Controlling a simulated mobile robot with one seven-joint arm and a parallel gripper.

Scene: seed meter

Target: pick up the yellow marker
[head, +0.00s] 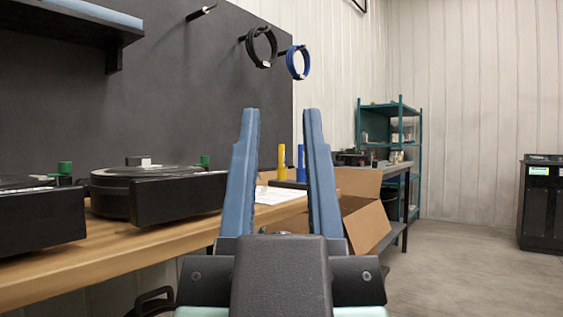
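The yellow marker (281,162) stands upright toward the far end of the wooden workbench, seen between my gripper's fingers. A blue marker (301,163) stands upright just right of it, close to the right finger in the picture. Both seem to rise from a low dark holder (289,184), partly hidden by the right finger. My gripper (281,114) points up in the foreground with its two blue fingers wide apart. Nothing is between them; the markers are well behind.
Black round devices (155,190) sit on the wooden bench (130,254) at left. White paper (272,195) lies near the holder. An open cardboard box (366,226) is beyond the bench's right edge. Black and blue rings (298,62) hang on the dark wall panel. The floor (460,275) at right is clear.

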